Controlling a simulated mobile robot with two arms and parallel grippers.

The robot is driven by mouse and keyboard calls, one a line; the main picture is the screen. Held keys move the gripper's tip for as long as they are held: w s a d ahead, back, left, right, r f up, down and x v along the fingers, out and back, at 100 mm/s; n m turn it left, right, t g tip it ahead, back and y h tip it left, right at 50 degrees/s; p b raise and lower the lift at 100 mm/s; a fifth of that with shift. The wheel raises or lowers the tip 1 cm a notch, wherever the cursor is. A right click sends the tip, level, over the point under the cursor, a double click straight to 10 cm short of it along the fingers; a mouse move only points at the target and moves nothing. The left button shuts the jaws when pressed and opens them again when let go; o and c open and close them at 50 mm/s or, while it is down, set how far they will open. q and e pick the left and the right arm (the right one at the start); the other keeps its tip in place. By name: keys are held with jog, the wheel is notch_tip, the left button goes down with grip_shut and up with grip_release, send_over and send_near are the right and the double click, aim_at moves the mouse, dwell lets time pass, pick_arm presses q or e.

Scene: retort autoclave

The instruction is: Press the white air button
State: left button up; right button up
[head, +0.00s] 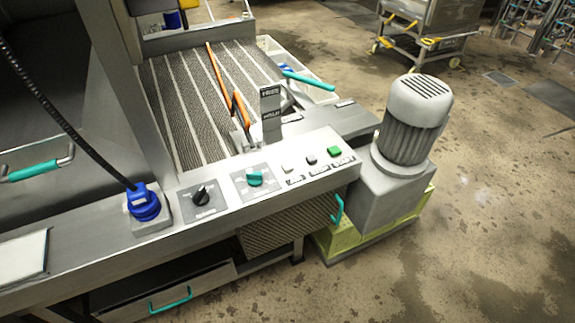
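A small white button (288,168) sits on the sloped grey control panel (228,213), leftmost in a row of three. Small labels lie below the buttons, too small to read. Nothing covers the white button. I cannot tell from this view whether it is pressed in. Neither of my grippers is in view.
Left of the buttons are a teal knob (255,179), a black knob (201,196) and a blue plug (143,203) with a black cable. A motor (412,120) stands right of the panel. A wheeled cart (430,30) stands behind; the floor at right is clear.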

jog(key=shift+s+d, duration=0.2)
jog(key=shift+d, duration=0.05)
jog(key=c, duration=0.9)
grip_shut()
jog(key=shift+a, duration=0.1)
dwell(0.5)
